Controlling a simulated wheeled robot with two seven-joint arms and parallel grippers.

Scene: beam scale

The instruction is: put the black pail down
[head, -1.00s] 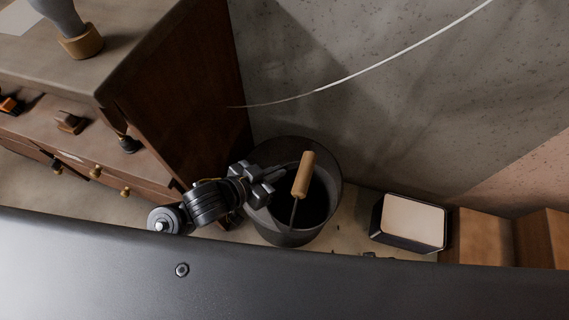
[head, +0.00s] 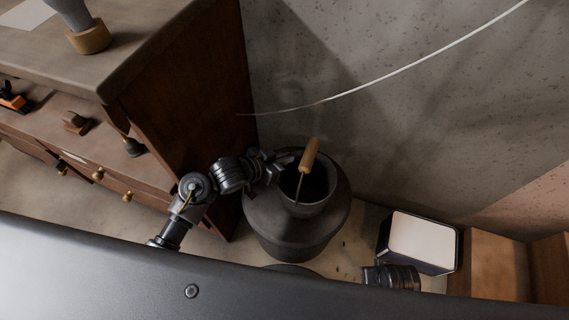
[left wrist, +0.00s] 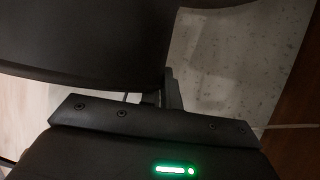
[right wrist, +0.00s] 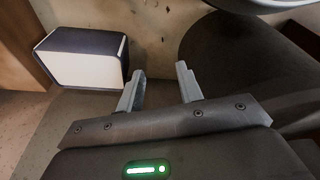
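The black pail (head: 268,205) is at the middle of the head view, beside the wooden cabinet. It has a round dark opening, a wider dark body and a wooden grip (head: 310,154) standing up on its wire handle. Its base is partly hidden, so floor contact cannot be told. My left gripper (head: 279,163) is at the left of its rim. In the left wrist view its fingers (left wrist: 166,94) are close together against the dark pail wall (left wrist: 85,40), apparently shut on it. My right gripper (right wrist: 159,88) is open and empty, with the dark body (right wrist: 240,70) at its right.
The wooden cabinet (head: 190,90) stands close on the left. A white-topped dark box (head: 420,241) and wooden blocks (head: 495,262) are to the right. A concrete wall (head: 380,110) is behind, with a pale cable (head: 400,70). Floor shows between pail and box.

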